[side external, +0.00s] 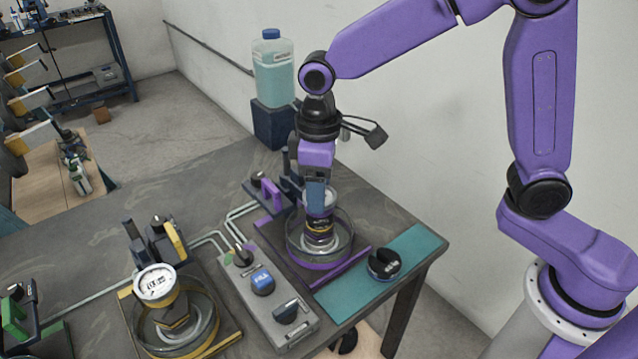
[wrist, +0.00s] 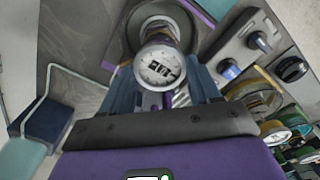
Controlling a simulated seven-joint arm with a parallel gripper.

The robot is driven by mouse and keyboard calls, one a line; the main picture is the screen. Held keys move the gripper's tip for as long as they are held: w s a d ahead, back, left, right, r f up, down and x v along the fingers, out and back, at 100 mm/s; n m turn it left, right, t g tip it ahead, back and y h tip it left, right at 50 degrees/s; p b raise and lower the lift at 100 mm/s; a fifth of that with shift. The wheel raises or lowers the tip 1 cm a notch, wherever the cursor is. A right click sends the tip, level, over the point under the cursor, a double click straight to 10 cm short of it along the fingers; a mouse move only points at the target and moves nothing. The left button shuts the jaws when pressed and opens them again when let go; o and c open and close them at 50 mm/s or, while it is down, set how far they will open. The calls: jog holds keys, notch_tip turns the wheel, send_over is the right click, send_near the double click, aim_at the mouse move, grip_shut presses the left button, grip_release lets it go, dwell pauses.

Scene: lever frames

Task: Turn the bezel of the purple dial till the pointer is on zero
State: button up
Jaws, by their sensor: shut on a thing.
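The purple dial is a small round gauge (wrist: 160,66) with a white face, a pale bezel and dark marks, seen from above in the wrist view. In the side view its stem (side external: 320,238) rises from a round dish (side external: 345,247) on a purple-edged base. My gripper (side external: 317,203) points down over it, with blue fingers on both sides of the bezel, shut on it. The wrist view shows the fingers (wrist: 163,82) flanking the gauge. The face is too small for me to tell where the pointer stands. In the side view the fingers hide most of the face.
A yellow-based gauge (side external: 156,285) stands at the front left. A grey control box (side external: 268,300) with knobs lies between the two gauges. A black knob (side external: 384,264) sits on a teal mat (side external: 411,251) to the right. A purple-handled valve (side external: 268,190) is close behind on the left.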

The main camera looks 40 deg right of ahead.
jog(key=n, duration=0.4)
jog(key=shift+n, duration=0.3)
jog(key=n, duration=0.4)
jog(key=shift+n, duration=0.4)
jog(key=o, duration=1.1)
jog(key=shift+c, duration=0.2)
jog(key=shift+r, duration=0.1)
notch_tip(320, 180, up, 17)
jog(key=shift+r, duration=0.15)
jog(key=shift+s, duration=0.1)
